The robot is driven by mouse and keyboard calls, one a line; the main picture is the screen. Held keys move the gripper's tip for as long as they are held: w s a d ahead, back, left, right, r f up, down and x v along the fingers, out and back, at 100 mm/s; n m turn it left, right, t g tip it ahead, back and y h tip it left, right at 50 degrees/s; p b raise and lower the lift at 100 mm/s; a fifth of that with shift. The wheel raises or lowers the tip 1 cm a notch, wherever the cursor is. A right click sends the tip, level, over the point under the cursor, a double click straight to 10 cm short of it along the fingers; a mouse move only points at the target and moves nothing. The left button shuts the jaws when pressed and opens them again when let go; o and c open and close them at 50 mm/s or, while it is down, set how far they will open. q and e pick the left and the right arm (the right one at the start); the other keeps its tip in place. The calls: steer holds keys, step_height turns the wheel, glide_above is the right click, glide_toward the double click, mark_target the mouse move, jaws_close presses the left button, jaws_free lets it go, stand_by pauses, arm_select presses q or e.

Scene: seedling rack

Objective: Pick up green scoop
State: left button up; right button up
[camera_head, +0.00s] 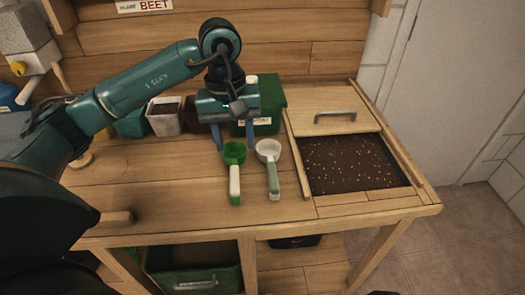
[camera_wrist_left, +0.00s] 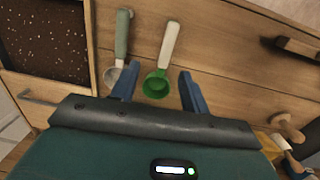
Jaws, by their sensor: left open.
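The green scoop (camera_head: 234,154) lies on the wooden bench, its white-and-green handle pointing toward the front edge. It also shows in the left wrist view (camera_wrist_left: 157,84), with its green cup near the space between the fingers. My left gripper (camera_head: 236,146) is open, its blue fingers pointing down above the bench at the cup end of the scoop. In the left wrist view the fingers (camera_wrist_left: 158,88) stand on either side of the cup. I cannot tell whether they touch it. My right gripper is not in view.
A white scoop (camera_head: 269,152) with a grey-green handle lies close to the right of the green one. A green box (camera_head: 270,105) and small pots (camera_head: 165,116) stand behind. A soil bin (camera_head: 350,163) with a sliding lid is at right. The bench's front left is mostly clear.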

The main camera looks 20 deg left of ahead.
arm_select(q)
steer(key=a, duration=0.1)
glide_above(234, 171)
steer(key=shift+y, duration=0.4)
step_height(234, 171, down, 6)
steer(key=shift+s+f+p, duration=0.1)
steer(key=shift+s+p, duration=0.05)
steer(key=shift+p, duration=0.15)
steer(key=shift+w+f+p, duration=0.2)
steer(key=shift+f+p, duration=0.4)
steer(key=shift+f, duration=2.45)
steer(key=shift+c, duration=0.2)
jaws_close()
